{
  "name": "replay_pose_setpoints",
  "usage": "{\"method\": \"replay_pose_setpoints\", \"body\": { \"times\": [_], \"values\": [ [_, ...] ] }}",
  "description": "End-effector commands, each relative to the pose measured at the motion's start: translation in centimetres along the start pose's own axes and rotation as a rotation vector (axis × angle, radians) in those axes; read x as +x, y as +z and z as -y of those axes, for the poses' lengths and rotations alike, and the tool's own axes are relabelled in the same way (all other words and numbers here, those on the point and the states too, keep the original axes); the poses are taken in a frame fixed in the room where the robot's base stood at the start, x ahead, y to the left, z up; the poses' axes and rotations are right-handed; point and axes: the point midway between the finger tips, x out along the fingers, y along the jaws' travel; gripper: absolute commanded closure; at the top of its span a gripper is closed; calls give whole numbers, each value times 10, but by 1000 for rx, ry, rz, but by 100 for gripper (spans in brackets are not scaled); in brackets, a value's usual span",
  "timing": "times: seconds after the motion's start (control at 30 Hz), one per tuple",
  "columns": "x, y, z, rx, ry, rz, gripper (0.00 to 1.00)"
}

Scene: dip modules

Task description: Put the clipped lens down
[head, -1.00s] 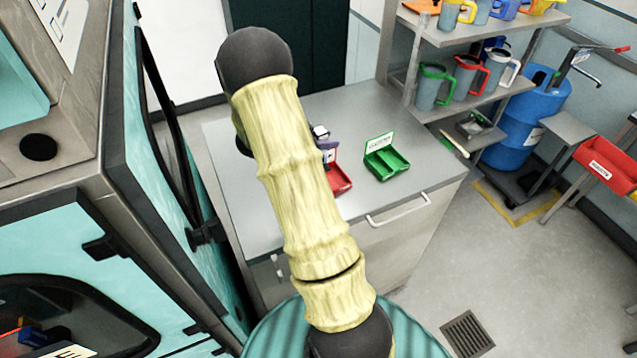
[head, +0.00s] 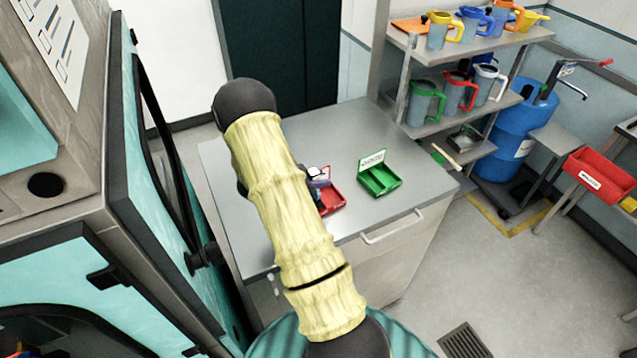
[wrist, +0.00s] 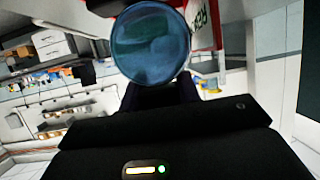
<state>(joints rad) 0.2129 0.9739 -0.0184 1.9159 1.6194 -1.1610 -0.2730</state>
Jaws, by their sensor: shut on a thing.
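A round, see-through blue lens (wrist: 146,44) fills the top middle of the wrist view. My gripper (wrist: 160,94) is shut on it at its lower edge, and the lens stands upright, facing the camera. In the head view my gripper (head: 317,174) shows only in part beside my yellow-sleeved arm, at the red tray (head: 333,199) on the grey counter. The arm hides the tray's left side. I cannot tell whether the lens touches the tray. The tray's white label (wrist: 204,22) shows behind the lens in the wrist view.
A green tray (head: 381,181) stands right of the red one on the counter (head: 275,143). The counter's back and right parts are clear. A teal machine door (head: 165,170) stands close on the left. A shelf with jugs (head: 424,103) and a blue drum (head: 505,143) are at the right.

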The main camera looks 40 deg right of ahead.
Motion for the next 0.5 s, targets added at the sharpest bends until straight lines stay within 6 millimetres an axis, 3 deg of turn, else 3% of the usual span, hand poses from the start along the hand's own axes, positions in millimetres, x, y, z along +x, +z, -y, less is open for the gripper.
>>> {"method": "replay_pose_setpoints", "body": {
  "times": [0.2, 0.5],
  "values": [
    [9, 21, 0, -2, 0, 0, 91],
    [10, 24, 0, 0, 0, 0, 91]
  ]
}}
